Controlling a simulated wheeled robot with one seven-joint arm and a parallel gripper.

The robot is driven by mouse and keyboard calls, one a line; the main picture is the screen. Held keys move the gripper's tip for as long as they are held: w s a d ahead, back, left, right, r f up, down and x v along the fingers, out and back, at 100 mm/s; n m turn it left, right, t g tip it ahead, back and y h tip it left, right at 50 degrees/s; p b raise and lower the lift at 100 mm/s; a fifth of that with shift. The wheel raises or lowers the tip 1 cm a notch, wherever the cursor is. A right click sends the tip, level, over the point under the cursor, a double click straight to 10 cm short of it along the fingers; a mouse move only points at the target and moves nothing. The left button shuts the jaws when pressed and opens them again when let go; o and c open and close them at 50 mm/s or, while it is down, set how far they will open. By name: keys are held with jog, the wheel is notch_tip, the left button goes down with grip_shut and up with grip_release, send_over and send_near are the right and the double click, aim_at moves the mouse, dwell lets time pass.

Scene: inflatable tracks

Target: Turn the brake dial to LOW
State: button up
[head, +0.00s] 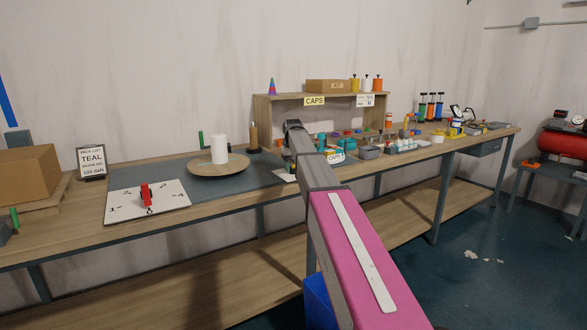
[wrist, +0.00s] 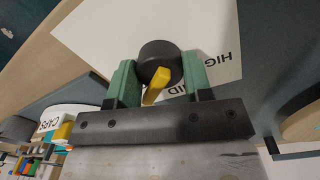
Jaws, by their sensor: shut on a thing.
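The brake dial is a black round knob (wrist: 158,55) with a yellow pointer (wrist: 156,86), seen in the wrist view. It sits on a white panel (wrist: 100,30). My gripper (wrist: 157,70) has its green fingers on both sides of the knob and is shut on it. The pointer extends down in the picture, slightly left, between the fingers. HIGH is partly readable on the panel at right, and part of MID shows beside the right finger. I see no LOW marking; the fingers hide part of the panel. In the head view my arm hides the dial and gripper.
On the bench, a white panel with a red pointer (head: 147,194) and a round wooden disc (head: 205,171) with a white cylinder stand left of my arm. A CAPS shelf (head: 265,105) stands behind. Caps and small trays (head: 370,152) crowd the right side.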

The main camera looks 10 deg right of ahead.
jog(key=shift+m, duration=0.8)
jog(key=o, duration=0.9)
notch_tip(320, 180, up, 11)
jog(key=shift+a+f, duration=0.1)
